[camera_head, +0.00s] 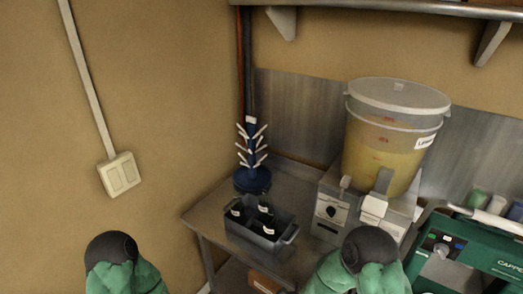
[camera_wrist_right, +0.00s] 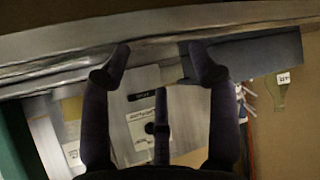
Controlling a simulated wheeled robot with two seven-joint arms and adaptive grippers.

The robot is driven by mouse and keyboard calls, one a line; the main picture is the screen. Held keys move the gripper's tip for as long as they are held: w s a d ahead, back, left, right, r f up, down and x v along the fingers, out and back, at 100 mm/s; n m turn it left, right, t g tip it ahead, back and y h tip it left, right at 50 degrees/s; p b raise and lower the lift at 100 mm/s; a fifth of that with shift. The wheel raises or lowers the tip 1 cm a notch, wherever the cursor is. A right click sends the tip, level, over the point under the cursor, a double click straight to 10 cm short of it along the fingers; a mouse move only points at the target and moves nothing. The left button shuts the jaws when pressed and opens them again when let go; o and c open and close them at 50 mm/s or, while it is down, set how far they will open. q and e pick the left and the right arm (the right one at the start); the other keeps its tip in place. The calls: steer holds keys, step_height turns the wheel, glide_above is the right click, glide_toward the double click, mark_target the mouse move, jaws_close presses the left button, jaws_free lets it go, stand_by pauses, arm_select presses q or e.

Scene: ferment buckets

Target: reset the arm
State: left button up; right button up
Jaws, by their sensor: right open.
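My right gripper (camera_wrist_right: 161,63) shows in the right wrist view with its two dark fingers spread apart and nothing between them. Behind the fingers are a steel edge and a pale boxy unit with labels (camera_wrist_right: 140,108). In the head view my two green arms show only in part at the bottom edge, one at left and one at right. Neither gripper can be seen there, and my left gripper is out of view.
A steel table (camera_head: 204,219) holds a grey crate with dark bottles (camera_head: 241,233), a blue bottle tree (camera_head: 252,179) and a lidded bucket of yellow liquid (camera_head: 372,150) on a pale stand. A green machine (camera_head: 462,268) is at right. A shelf (camera_head: 400,8) runs above.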

steer(key=s+a+f+m+g+y+b, duration=0.1)
steer(key=s+f+m+g+y+b, duration=0.2)
steer(key=s+f, duration=1.6)
steer(key=s+g+y+b, duration=0.2)
steer(key=g+b, duration=0.2)
steer(key=g, duration=0.2)
steer(key=shift+s+m+g+y, duration=0.3)
steer(key=shift+y, duration=0.1)
